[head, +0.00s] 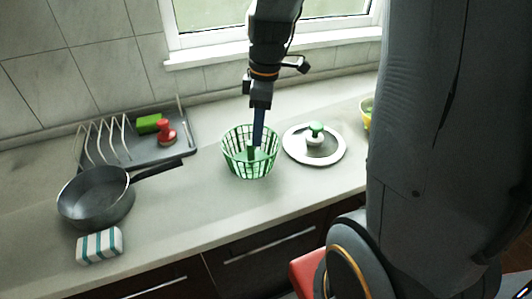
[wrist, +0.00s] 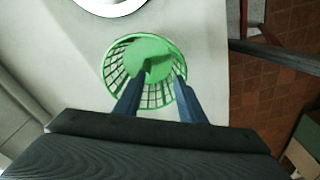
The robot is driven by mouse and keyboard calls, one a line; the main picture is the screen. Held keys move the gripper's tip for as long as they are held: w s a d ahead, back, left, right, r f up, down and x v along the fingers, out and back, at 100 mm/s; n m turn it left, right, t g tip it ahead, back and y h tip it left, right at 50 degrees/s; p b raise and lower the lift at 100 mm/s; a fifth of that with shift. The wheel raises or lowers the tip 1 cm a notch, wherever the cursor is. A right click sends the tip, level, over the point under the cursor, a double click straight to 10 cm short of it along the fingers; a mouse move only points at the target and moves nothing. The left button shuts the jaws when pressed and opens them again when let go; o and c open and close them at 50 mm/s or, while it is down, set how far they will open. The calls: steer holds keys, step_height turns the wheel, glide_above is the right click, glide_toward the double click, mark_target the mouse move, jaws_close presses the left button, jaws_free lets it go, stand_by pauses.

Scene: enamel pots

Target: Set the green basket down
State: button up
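The green basket (head: 236,158) is a round, open-lattice basket, upright and apparently resting on the grey counter (head: 190,215). In the wrist view, the basket (wrist: 113,66) lies below my gripper (wrist: 158,80). The two fingers are apart, with a wide gap between their tips, and I see nothing pinched there. The basket's solid green floor shows beyond the fingertips. Part of its near rim is hidden by the fingers.
A white-rimmed lid (head: 334,155) with a green knob lies just right of the basket. A black pan (head: 92,200), a striped sponge (head: 99,246) and a dark rack tray (head: 150,153) are left. A yellow item (head: 367,113) is far right.

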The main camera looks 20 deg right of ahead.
steer(key=s+a+f+m+t+h, duration=0.1)
steer(key=s+f+m, duration=0.1)
steer(key=s+m, duration=0.7)
steer(key=shift+s+f+m, duration=0.25)
steer(key=shift+m, duration=1.65)
